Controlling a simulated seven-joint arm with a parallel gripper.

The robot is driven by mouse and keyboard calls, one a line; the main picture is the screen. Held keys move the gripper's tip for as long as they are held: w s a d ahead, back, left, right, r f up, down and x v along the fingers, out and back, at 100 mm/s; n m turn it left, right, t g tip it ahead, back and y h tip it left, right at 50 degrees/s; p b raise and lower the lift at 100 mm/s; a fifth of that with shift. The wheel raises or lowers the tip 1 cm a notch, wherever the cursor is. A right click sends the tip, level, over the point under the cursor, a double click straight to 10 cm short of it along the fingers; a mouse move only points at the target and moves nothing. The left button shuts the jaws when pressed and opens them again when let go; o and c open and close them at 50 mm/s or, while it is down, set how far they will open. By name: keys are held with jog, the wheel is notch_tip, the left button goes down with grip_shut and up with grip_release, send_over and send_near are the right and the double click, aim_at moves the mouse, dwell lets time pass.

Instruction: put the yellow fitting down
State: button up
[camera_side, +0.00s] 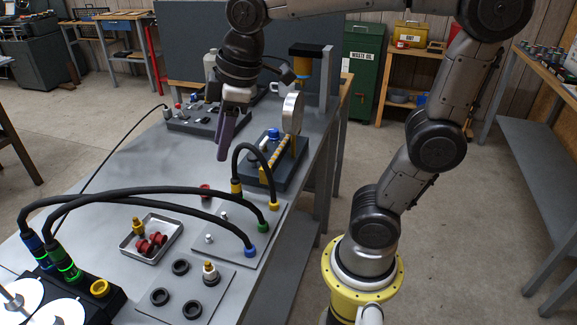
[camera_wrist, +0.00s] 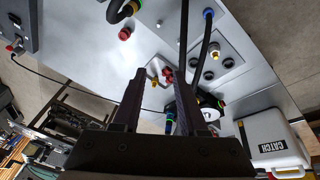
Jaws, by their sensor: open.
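My gripper (camera_side: 222,150) is open and raised above the bench, with nothing seen between its fingers (camera_wrist: 158,75). A yellow brass-coloured fitting (camera_side: 138,226) stands in the small metal tray (camera_side: 128,247) beside red parts (camera_side: 152,243). It also shows in the wrist view (camera_wrist: 154,81), well below the fingers. A short black hose has yellow end fittings, one (camera_side: 236,187) beside the dark block and one (camera_side: 274,205) at the port plate. A pale fitting with a brass top (camera_side: 210,272) stands on another plate (camera_side: 232,280). I cannot tell which one the task means.
Long black hoses arch across the bench to green (camera_side: 262,227) and blue (camera_side: 249,251) connectors. Several black rings (camera_side: 180,267) sit on the front plate. A gauge (camera_side: 292,112) stands on a dark block at the right. The bench's left middle is mostly clear.

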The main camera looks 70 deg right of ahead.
jog(key=s+d+f+m+t, duration=0.1)
jog(key=s+f+m, duration=0.1)
jog(key=s, duration=0.3)
jog(key=s+d+f+m+t, duration=0.1)
jog(key=s+f+m, duration=0.2)
jog(key=s, duration=0.3)
jog(key=shift+s+f+m, duration=0.15)
jog(key=shift+s+m, duration=0.1)
jog(key=shift+m, duration=0.65)
